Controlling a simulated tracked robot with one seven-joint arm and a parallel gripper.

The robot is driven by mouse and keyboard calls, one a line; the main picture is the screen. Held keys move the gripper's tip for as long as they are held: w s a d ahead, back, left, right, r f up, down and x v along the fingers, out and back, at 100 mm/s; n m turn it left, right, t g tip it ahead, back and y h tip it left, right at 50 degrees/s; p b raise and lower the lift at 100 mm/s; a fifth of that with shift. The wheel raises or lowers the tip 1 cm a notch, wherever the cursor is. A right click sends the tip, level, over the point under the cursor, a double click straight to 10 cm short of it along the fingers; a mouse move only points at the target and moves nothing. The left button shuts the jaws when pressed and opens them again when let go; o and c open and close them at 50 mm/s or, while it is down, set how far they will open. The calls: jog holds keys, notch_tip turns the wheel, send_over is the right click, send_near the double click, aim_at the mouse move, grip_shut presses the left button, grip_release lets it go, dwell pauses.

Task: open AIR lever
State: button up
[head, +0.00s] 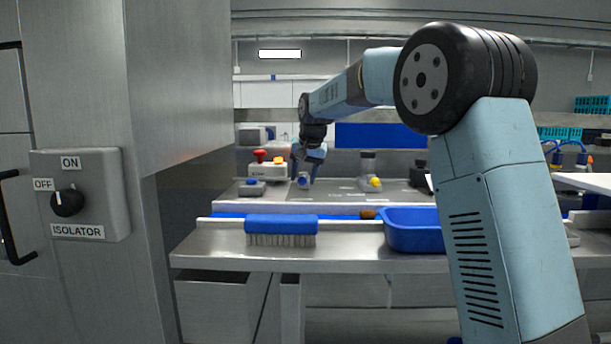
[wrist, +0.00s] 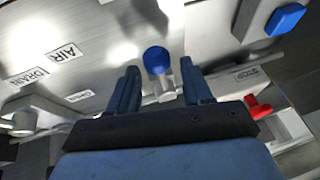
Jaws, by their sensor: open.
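A blue-ended lever or knob with a pale, shiny stem (wrist: 157,62) stands on the steel panel in the wrist view, right of the AIR label (wrist: 65,52). Its blue end also shows in the head view (head: 303,181). I take it for the AIR lever; how far it is turned I cannot tell. My gripper (wrist: 160,82) is open, with one finger on each side of the stem and visible space at both sides. No grip shows. In the head view my gripper (head: 308,165) is small and far off, above the panel.
A red stop button (head: 261,156) and a grey box with a blue top (head: 252,187) stand left of my gripper. A fitting with a yellow part (head: 374,183) stands to its right. A blue brush (head: 281,224) and a blue tub (head: 413,239) lie nearer.

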jog(key=shift+f, duration=0.1)
jog(key=shift+c, duration=0.3)
grip_shut()
